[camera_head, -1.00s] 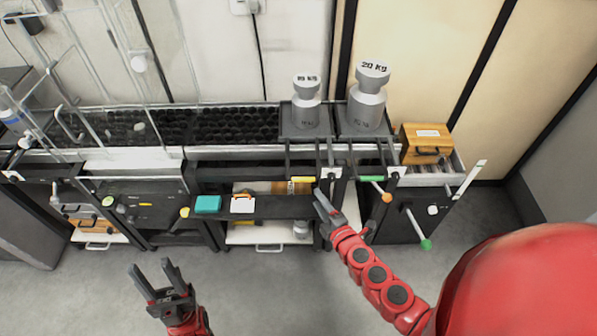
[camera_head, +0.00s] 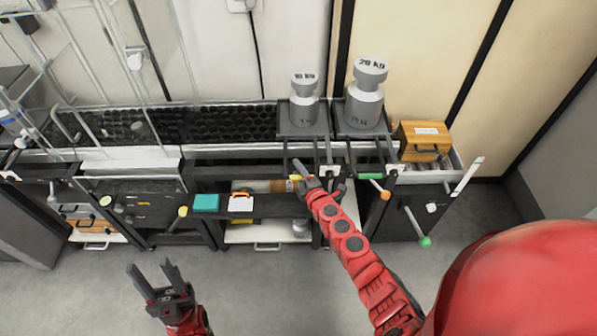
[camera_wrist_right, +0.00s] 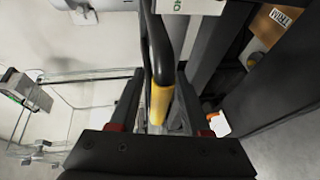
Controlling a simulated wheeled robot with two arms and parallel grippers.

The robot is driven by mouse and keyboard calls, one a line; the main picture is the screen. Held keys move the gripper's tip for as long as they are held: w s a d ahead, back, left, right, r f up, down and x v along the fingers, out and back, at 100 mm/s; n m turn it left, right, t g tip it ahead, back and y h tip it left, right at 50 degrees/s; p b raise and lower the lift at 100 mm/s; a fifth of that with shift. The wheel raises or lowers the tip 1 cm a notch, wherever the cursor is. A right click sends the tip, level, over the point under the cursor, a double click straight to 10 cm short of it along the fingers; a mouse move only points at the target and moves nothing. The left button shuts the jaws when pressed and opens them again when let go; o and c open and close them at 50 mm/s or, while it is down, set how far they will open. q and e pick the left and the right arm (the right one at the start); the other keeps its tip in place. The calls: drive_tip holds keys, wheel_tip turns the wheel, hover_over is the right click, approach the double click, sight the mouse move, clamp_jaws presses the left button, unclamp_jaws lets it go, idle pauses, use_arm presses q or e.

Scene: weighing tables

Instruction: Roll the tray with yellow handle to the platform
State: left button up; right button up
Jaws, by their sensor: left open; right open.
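The tray with the yellow handle (camera_head: 290,133) is dark and flat at the back and bears a grey 10 kg weight (camera_head: 304,107). Its yellow handle (camera_head: 294,179) hangs at the front; in the right wrist view the yellow grip (camera_wrist_right: 159,104) lies between the fingers. My right gripper (camera_head: 304,173) is open around or just above the grip; contact cannot be told. My left gripper (camera_head: 153,270) is open and empty over the floor at lower left. A platform-like bed of black rollers (camera_head: 235,124) lies directly left of the tray.
A similar tray with a green handle (camera_head: 370,176) and a 20 kg weight (camera_head: 364,105) stands close on the right. A wooden box (camera_head: 422,141) is further right. Orange (camera_head: 385,195) and green (camera_head: 425,242) knobs stick out in front. The floor before the tables is clear.

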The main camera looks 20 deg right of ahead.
drive_tip(key=shift+c, duration=0.3)
clamp_jaws()
idle(1.1)
